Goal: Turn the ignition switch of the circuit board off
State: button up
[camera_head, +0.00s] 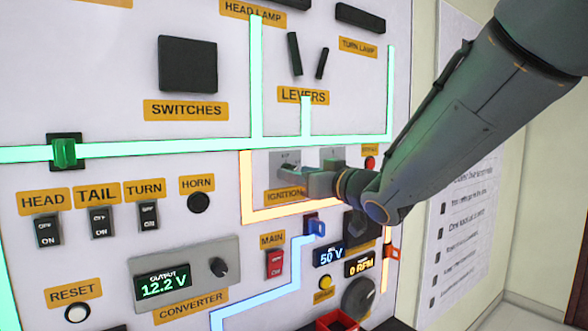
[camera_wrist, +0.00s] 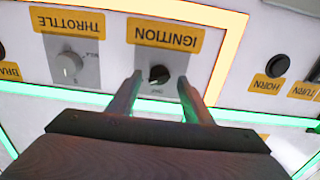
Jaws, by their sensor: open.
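The ignition switch (camera_wrist: 159,74) is a small black round knob on a grey plate, under an upside-down orange IGNITION label (camera_wrist: 165,36) in the wrist view. A small pale mark shows on the knob's lower-left side, and tiny lettering sits on the plate below it. My gripper (camera_wrist: 160,80) is open, with one finger on each side of the knob and visible gaps between. In the head view my gripper (camera_head: 294,172) reaches the ignition plate (camera_head: 284,158) from the right and hides most of the knob. The circuit board (camera_head: 115,110) is a white upright panel.
The throttle knob (camera_wrist: 68,65) is beside the ignition plate. The black horn button (camera_wrist: 278,66) is on the other side in the wrist view. A red MAIN switch (camera_head: 275,264) and a blue lever (camera_head: 316,227) sit below the ignition in the head view. Glowing green strips cross the panel.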

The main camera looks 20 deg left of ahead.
jog(key=shift+x, duration=1.05)
jog(key=c, duration=1)
jog(key=shift+n+b, duration=0.3)
jog(key=shift+n, duration=0.1)
jog(key=shift+w+d+n+b, duration=0.1)
jog(key=shift+n+b, duration=5.3)
jog(key=shift+b, duration=0.1)
jog(key=shift+n, duration=0.3)
